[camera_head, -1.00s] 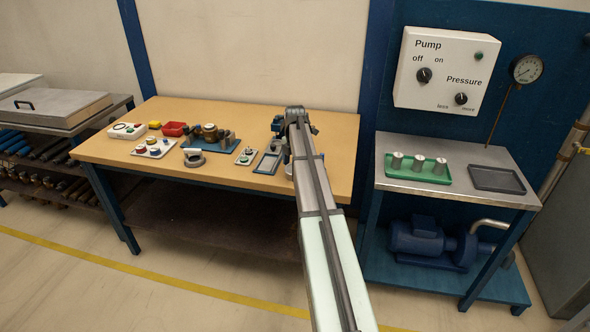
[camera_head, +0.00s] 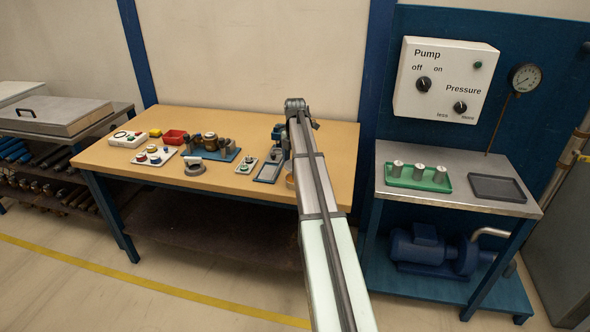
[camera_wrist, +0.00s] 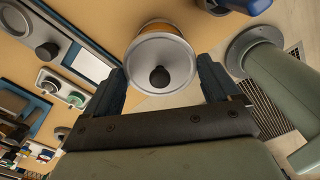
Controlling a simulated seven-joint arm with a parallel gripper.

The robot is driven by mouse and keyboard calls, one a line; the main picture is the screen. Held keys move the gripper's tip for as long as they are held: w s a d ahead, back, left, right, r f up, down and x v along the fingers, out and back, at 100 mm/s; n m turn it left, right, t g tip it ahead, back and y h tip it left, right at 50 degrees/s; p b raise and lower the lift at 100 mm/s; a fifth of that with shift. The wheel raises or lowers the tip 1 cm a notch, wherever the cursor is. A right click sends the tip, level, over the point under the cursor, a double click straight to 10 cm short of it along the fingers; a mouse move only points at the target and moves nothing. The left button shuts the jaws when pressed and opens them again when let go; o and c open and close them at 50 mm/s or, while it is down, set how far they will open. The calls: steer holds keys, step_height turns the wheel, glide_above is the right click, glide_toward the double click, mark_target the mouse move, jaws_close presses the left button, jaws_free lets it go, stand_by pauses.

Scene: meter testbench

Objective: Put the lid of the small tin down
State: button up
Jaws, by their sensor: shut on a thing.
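In the wrist view, the lid (camera_wrist: 179,62) is a round grey disc with a dark knob at its middle. My gripper (camera_wrist: 163,84) has a dark finger on each side of the lid and is shut on it. The orange body of the small tin (camera_wrist: 160,27) shows behind the lid's far edge; I cannot tell how wide the gap between them is. In the head view the orange tin (camera_head: 290,182) peeks out beside my arm on the right part of the wooden table. My arm hides the lid and the fingertips there.
A grey-blue tray (camera_head: 268,170) and a small plate with knobs (camera_head: 246,165) lie left of the tin. A blue board with several parts (camera_head: 222,154) is further left. The wooden table's front (camera_head: 240,187) is bare. A metal side table (camera_head: 400,197) stands to the right.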

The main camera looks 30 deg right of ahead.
steer(key=r, duration=0.1)
steer(key=d+r, duration=0.1)
steer(key=r, duration=0.1)
steer(key=shift+w+d+r, duration=0.2)
steer(key=shift+w+r, duration=0.1)
steer(key=shift+r, duration=0.05)
steer(key=w+d+f, duration=0.2)
steer(key=w+d, duration=0.1)
steer(key=d, duration=0.8)
steer(key=shift+s+f, duration=0.2)
steer(key=shift+f, duration=4.8)
steer(key=shift+f, duration=0.1)
steer(key=o, duration=0.7)
steer(key=shift+o, duration=0.2)
step_height(320, 180, up, 12)
